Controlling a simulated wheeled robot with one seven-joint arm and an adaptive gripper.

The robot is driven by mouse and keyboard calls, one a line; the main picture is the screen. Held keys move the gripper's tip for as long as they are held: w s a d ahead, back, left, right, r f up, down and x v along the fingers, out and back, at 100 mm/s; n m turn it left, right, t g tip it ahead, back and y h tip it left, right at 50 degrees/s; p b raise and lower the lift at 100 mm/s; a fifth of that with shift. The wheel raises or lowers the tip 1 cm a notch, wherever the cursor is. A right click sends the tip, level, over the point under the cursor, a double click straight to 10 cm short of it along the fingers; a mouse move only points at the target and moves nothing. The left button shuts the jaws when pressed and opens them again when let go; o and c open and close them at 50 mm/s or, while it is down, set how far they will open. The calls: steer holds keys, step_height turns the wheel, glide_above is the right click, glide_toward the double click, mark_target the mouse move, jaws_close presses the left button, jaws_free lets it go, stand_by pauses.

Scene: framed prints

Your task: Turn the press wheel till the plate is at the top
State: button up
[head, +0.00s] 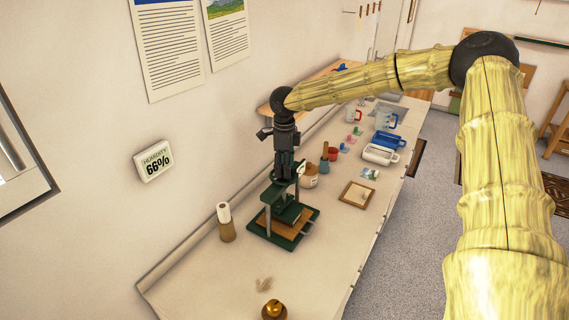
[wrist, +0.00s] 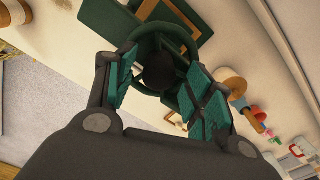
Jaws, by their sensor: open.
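The dark green press (head: 258,240) stands on the bench in the head view, with wooden boards on its base. Its green plate (head: 286,213) appears low, close above the boards. My gripper (head: 284,172) points down over the top of the press. In the wrist view my gripper (wrist: 163,92) is open, with its teal finger pads on either side of the dark wheel (wrist: 148,91) and its round hub. I cannot tell whether the pads touch the rim. In the head view my gripper mostly hides the wheel.
A brass bell (head: 273,309) is at the near end. A small wooden frame (head: 356,194), white tray (head: 380,154) and blue tray (head: 389,141) lie to the right. The near bench is mostly clear.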

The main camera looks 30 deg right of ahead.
steer(key=c, duration=1)
steer(key=shift+n, duration=0.3)
steer(key=n+p, duration=0.2)
steer(key=n, duration=0.3)
steer(key=shift+r, duration=0.1)
steer(key=n+p, duration=0.1)
steer(key=n, duration=0.5)
steer(key=o, duration=1)
